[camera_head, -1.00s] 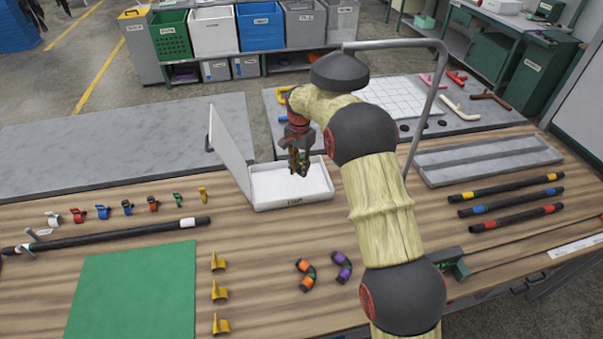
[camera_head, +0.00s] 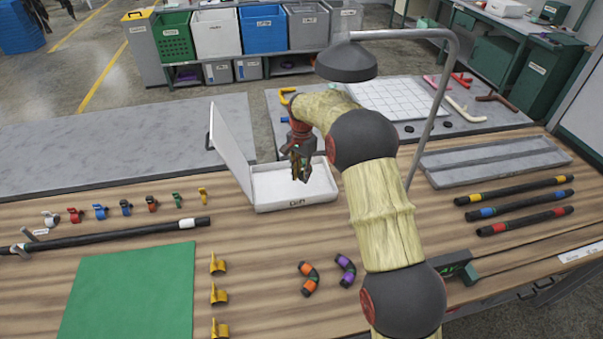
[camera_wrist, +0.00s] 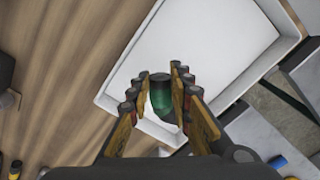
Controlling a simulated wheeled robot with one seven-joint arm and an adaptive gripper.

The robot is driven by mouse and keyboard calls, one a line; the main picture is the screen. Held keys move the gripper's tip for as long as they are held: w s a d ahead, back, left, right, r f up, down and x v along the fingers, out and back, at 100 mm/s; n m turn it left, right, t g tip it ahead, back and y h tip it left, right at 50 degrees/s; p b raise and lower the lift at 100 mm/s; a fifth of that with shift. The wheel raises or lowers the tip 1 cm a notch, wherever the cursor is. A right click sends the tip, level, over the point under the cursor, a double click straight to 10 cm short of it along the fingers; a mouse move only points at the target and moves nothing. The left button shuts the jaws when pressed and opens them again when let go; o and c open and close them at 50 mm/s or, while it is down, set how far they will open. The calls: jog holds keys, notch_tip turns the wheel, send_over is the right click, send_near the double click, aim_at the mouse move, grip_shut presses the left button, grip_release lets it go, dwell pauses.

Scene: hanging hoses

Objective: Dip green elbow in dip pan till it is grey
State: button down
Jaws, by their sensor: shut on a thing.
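The white dip pan (camera_head: 268,185) stands on the wooden table with its lid (camera_head: 231,150) raised on the left side. My gripper (camera_head: 302,172) hangs over the pan's right part. In the wrist view my gripper (camera_wrist: 168,98) is shut on the green elbow (camera_wrist: 160,98), which has a dark end and still looks green. The white floor of the pan lies beneath the elbow; whether they touch I cannot tell. In the head view the elbow is mostly hidden by the fingers.
Orange-banded (camera_head: 308,279) and purple-banded (camera_head: 346,271) elbows lie in front of the pan. A grey tray (camera_head: 490,160) and several banded hoses are at the right. A curved grey pipe (camera_head: 440,90) rises behind my arm. A green mat (camera_head: 130,290) lies front left.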

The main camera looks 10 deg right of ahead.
aim_at(301, 180)
jog(key=shift+f+b, duration=1.55)
jog(key=shift+f, duration=0.8)
jog(key=shift+a+p, duration=1.55)
jog(key=shift+a, duration=3.5)
jog(key=shift+d, duration=0.1)
jog(key=shift+d+p, duration=0.95)
jog(key=shift+d, duration=4)
jog(key=shift+a+p, duration=0.9)
jog(key=shift+a, duration=4.15)
jog(key=shift+d, duration=0.1)
